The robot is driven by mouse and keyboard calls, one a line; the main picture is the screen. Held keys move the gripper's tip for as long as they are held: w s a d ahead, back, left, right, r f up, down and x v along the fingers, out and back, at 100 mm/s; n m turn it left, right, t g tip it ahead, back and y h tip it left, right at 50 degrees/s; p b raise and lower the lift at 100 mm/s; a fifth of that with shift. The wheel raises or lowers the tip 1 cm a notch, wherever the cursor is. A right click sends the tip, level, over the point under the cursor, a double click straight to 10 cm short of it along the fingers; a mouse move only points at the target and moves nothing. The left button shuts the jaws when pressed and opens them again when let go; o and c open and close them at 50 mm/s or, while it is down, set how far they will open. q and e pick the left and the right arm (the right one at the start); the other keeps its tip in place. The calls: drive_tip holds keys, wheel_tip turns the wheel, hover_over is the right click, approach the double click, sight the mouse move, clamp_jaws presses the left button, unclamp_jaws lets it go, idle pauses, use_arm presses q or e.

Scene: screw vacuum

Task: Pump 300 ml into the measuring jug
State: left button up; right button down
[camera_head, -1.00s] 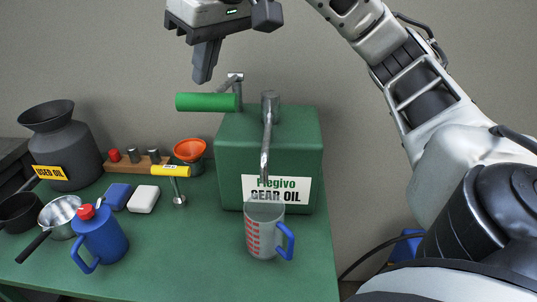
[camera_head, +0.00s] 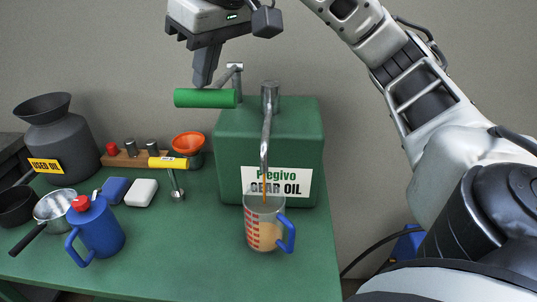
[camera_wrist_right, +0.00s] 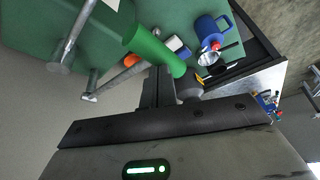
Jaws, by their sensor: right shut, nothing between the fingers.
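The green gear oil tank (camera_head: 228,150) stands on the green table, with a metal spout (camera_head: 267,130) over the measuring jug. The clear measuring jug (camera_head: 251,212) has red marks and a blue handle, and stands upright below the spout. A thin amber stream runs into it, and amber liquid shows inside; its level against the marks is too small to read. My right gripper (camera_head: 203,84) is shut and empty, its tips at the top of the green pump handle (camera_head: 205,98). The handle also shows beside the fingers (camera_wrist_right: 160,87) in the right wrist view (camera_wrist_right: 152,50). My left gripper is out of view.
To the left stand a blue can (camera_head: 98,232), metal pans (camera_head: 55,205), a grey used oil container (camera_head: 62,140), an orange funnel (camera_head: 188,143), a yellow-handled tool (camera_head: 168,162) and two small blocks (camera_head: 141,193). The table front beside the jug is clear.

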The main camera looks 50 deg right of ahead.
sight(208, 91)
drive_tip(key=shift+f+b, duration=1.25)
drive_tip(key=shift+f, duration=0.5)
drive_tip(key=shift+f+b, duration=1)
drive_tip(key=shift+f, duration=0.25)
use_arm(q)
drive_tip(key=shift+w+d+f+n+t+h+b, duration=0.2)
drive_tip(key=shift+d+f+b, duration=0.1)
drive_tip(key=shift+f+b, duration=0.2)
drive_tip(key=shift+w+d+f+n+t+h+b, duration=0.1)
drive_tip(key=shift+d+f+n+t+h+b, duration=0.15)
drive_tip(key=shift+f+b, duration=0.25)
use_arm(e)
wheel_tip(208, 91, down, 3)
drive_tip(key=shift+r, duration=0.2)
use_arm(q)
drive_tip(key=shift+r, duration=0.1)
use_arm(e)
drive_tip(key=shift+r, duration=0.1)
